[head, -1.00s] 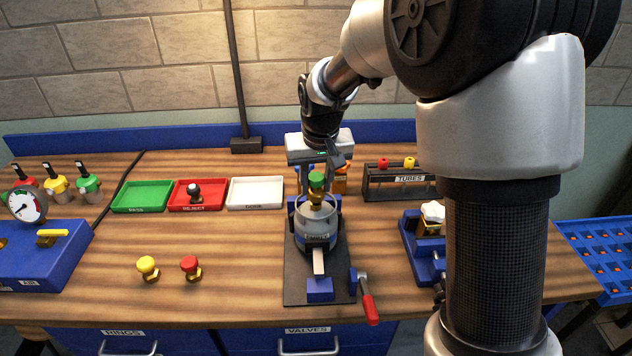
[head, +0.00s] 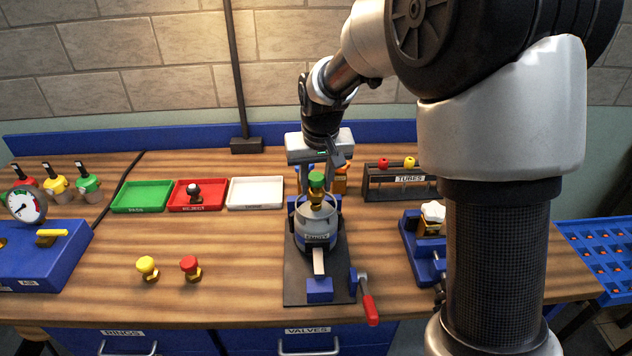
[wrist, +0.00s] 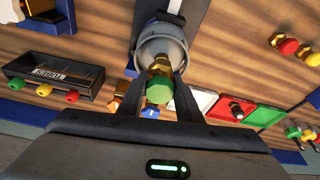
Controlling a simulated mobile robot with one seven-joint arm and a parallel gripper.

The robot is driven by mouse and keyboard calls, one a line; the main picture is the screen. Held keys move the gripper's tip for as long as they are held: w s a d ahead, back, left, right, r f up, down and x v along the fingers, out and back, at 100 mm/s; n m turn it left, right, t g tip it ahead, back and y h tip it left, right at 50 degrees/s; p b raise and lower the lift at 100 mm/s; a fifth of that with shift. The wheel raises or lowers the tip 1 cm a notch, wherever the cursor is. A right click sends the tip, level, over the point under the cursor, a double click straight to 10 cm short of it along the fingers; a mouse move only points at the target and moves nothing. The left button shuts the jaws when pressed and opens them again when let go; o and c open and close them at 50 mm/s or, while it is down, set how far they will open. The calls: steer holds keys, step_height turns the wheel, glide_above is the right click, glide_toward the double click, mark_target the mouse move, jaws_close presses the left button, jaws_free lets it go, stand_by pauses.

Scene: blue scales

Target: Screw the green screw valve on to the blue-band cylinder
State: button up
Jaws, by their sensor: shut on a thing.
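The green screw valve (head: 316,184) has a green knob and a brass body. It stands at the top of the grey cylinder (head: 317,222), which is held in a blue clamp on a dark base. In the wrist view the two fingers (wrist: 163,88) close around the valve's green knob (wrist: 160,90), with the brass part (wrist: 161,66) over the cylinder's collar (wrist: 165,52). I cannot tell how deep the valve sits.
Yellow (head: 148,267) and red (head: 190,267) valves stand at the front left. Green (head: 142,196), red (head: 197,195) and white (head: 256,192) trays lie behind. A tube rack (head: 398,183) stands at right. The clamp's red crank handle (head: 369,309) sticks out in front.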

steer(key=shift+f+b, duration=1.05)
steer(key=shift+f, duration=0.4)
steer(key=o, duration=1.3)
steer(key=shift+r, duration=0.1)
steer(key=v, duration=1.7)
steer(key=shift+p, duration=0.35)
steer(key=shift+s+r, duration=0.1)
steer(key=shift+r, duration=0.05)
